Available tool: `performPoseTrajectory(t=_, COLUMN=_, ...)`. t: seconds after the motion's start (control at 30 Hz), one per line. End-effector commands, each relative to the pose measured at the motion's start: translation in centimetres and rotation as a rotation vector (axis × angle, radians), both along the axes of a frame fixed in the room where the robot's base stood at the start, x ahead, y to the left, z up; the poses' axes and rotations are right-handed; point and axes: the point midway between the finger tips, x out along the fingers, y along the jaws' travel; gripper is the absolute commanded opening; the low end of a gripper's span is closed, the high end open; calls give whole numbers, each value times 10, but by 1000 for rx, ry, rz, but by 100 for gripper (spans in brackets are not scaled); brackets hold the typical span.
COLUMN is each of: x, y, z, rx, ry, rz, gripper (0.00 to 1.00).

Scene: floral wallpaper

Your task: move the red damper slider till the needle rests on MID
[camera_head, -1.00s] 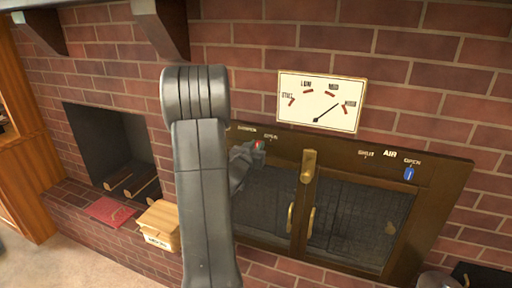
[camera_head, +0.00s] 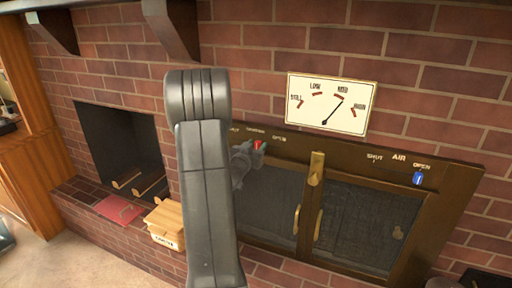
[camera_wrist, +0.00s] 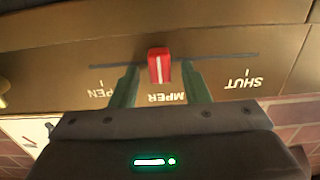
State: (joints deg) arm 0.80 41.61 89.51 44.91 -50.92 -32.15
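The red damper slider (camera_wrist: 159,66) sits in its slot between the OPEN and SHUT marks, nearer OPEN, in the upside-down wrist view. It shows as a small red spot in the head view (camera_head: 259,145). My gripper (camera_wrist: 160,78) has one finger on each side of the slider, with a small gap showing on both sides, so it is open around it; contact is not clear. The gauge (camera_head: 308,118) hangs above the stove, with STILL-like, LOW, MID and HIGH marks. Its needle (camera_head: 334,112) points close to MID, slightly on the HIGH side.
A blue AIR slider (camera_head: 418,178) sits at the right, by OPEN. Brass door handles (camera_head: 316,169) stick out below the panel. My arm hides part of the stove's left side. A wooden box (camera_head: 164,220) and a red mat (camera_head: 120,209) lie to the left.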

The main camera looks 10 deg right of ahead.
Motion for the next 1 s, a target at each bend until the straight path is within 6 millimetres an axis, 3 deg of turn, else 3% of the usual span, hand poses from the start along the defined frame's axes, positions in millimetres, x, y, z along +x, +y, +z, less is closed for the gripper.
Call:
performPoseTrajectory(t=0.27, x=-8, y=6, z=0, rx=1, ry=-1, rz=1, gripper=42)
performPoseTrajectory(t=0.7, x=-85, y=59, z=0, rx=0, ry=0, rz=4, gripper=42)
performPoseTrajectory(t=1.0, x=-113, y=76, z=0, rx=0, ry=0, rz=0, gripper=42)
